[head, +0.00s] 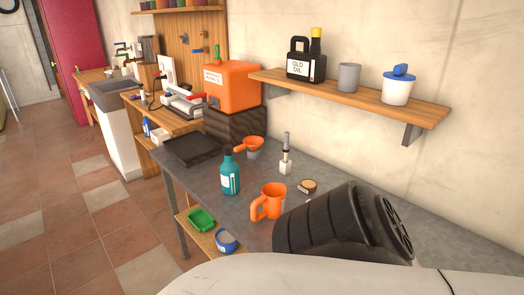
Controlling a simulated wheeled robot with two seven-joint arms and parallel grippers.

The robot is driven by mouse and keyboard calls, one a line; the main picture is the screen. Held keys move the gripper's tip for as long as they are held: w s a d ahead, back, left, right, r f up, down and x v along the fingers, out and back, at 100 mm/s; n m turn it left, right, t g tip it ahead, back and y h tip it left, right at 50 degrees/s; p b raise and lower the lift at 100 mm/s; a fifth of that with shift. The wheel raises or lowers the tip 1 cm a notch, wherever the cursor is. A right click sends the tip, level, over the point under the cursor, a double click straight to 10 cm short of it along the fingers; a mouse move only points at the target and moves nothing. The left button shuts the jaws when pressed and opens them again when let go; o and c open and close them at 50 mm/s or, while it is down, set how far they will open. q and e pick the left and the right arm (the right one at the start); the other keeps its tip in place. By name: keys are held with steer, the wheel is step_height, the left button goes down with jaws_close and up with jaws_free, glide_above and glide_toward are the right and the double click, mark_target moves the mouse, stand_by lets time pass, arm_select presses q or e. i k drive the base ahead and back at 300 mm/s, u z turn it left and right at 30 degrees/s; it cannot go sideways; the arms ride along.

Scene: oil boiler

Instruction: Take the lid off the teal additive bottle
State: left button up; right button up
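The teal additive bottle (230,180) stands upright on the grey workbench (200,185), near its front edge. It has a white label, and its dark lid (227,152) sits on top of the neck. No gripper is near the bottle, and neither of my grippers shows in the head view.
An orange jug (269,202) stands right of the bottle, with an orange funnel (251,146) behind. A black tray (192,149) lies to the left. A large black ribbed part covers the bench's right front. A wall shelf (350,97) holds an oil can (306,62).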

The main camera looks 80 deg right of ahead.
mark_target(228, 148)
steer(key=k, duration=0.2)
steer(key=z, duration=1.2)
